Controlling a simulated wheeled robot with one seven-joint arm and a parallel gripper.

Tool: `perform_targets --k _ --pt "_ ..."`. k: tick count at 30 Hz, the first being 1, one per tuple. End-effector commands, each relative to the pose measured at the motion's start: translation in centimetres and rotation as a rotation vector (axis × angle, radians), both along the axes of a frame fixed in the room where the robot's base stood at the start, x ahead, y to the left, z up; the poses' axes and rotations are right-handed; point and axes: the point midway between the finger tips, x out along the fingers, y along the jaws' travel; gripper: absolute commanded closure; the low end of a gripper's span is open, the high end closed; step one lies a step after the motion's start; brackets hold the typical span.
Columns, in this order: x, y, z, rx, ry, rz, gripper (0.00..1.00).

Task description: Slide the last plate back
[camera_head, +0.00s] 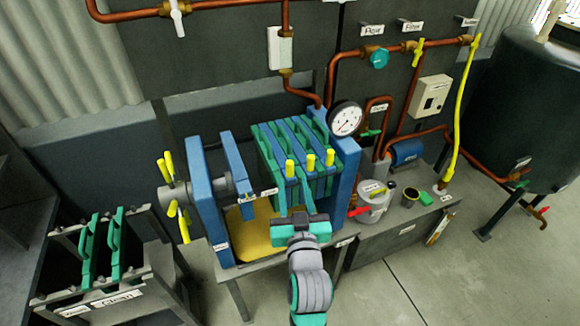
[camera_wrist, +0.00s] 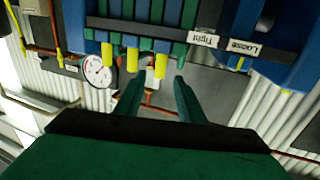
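The filter press holds a pack of teal and blue plates (camera_head: 303,140) pushed together at the right end of its blue frame. The leftmost plate in the pack (camera_head: 267,158) is teal. Three yellow handles stick out at the front: a left (camera_head: 290,168), a middle (camera_head: 311,162) and a right one (camera_head: 330,157). My gripper (camera_head: 292,190) is in front of the pack, below the left handle. In the wrist view my gripper (camera_wrist: 159,82) has its dark green fingers apart. A yellow handle (camera_wrist: 160,65) shows between and beyond the tips; contact cannot be told.
A blue pressing plate (camera_head: 236,165) stands left of the pack, with a gap over a yellow tray (camera_head: 250,238). A label strip (camera_wrist: 222,42) reads Tight and Loose. A rack (camera_head: 110,300) with two teal plates is at lower left. A gauge (camera_head: 345,118) and pots (camera_head: 375,195) stand right.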

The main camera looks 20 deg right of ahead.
Motion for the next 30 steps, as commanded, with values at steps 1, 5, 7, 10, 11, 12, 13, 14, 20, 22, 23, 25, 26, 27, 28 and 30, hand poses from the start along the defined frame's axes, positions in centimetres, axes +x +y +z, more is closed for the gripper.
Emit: perform_targets --k 1,5,7,10,11,12,13,14,20,22,23,25,26,27,28,30 --pt "1.0 -0.2 0.1 -0.001 -0.001 0.001 0.65" --pt "3.3 -0.7 0.1 -0.002 -0.001 0.001 0.65" --pt "4.4 -1.0 0.1 -0.002 -0.001 0.001 0.65" --pt "5.8 -1.3 0.1 -0.001 -0.001 0.001 0.65" --pt "6.2 -1.4 0.0 -0.001 -0.001 0.000 0.65" --pt "6.6 -1.5 0.0 -0.001 -0.001 0.000 0.65" --pt "6.9 -1.6 0.0 -0.001 -0.001 0.000 0.65" --pt "7.1 -1.6 0.0 -0.001 0.000 0.000 0.65" --pt "7.9 -1.8 0.0 0.000 0.000 0.001 0.65" --pt "8.0 -1.8 0.0 0.000 0.000 0.001 0.65" --pt "8.0 -1.8 0.0 0.000 0.000 0.001 0.65" --pt "7.9 -1.8 0.0 0.000 0.000 0.001 0.65" --pt "7.9 -1.8 0.0 0.000 0.000 0.000 0.65" --pt "7.9 -1.8 0.0 0.000 0.000 0.001 0.67" --pt "7.9 -1.8 0.0 0.000 0.000 0.000 0.74" --pt "7.9 -1.8 0.0 0.000 0.000 0.000 0.91"
